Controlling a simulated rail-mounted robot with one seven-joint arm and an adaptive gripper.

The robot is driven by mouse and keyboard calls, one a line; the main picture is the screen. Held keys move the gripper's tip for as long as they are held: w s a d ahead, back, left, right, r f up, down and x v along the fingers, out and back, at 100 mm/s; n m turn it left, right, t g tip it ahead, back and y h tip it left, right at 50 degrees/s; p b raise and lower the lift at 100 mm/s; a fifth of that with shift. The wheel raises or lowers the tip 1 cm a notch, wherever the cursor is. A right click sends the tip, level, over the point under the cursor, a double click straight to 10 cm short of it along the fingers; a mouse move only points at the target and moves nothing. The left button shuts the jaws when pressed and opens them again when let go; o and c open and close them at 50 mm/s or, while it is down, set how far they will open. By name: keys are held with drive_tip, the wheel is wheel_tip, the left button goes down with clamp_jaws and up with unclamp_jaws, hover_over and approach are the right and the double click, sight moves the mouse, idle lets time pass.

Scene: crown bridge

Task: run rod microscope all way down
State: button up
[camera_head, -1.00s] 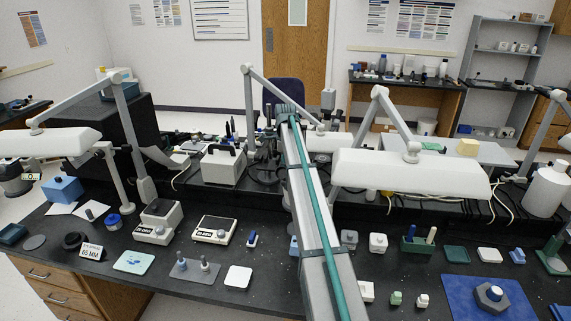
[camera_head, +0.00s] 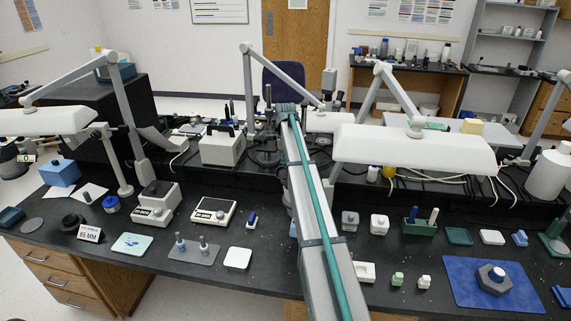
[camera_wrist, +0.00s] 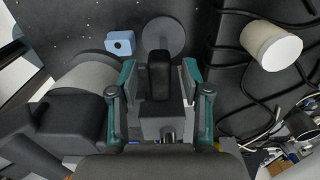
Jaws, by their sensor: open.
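In the wrist view my gripper (camera_wrist: 158,68) is open, with one green finger on each side of a grey block topped by an upright black part (camera_wrist: 158,80). I cannot tell whether either finger touches it. A flat grey disc (camera_wrist: 165,32) lies just beyond the black part. This looks like part of the rod microscope, but I cannot be sure. In the head view a dark upright stand with a round base (camera_head: 265,157) is beside the far end of my arm. My gripper cannot be made out there.
In the wrist view a light blue block (camera_wrist: 120,42) and a beige cylinder (camera_wrist: 85,80) are at left. A white cylinder (camera_wrist: 270,45) and black cables are at right. In the head view white lamp heads (camera_head: 415,150) overhang the black bench, and a white boxy device (camera_head: 222,148) stands left.

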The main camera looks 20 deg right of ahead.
wheel_tip(320, 180, up, 12)
idle(0.6)
idle(0.4)
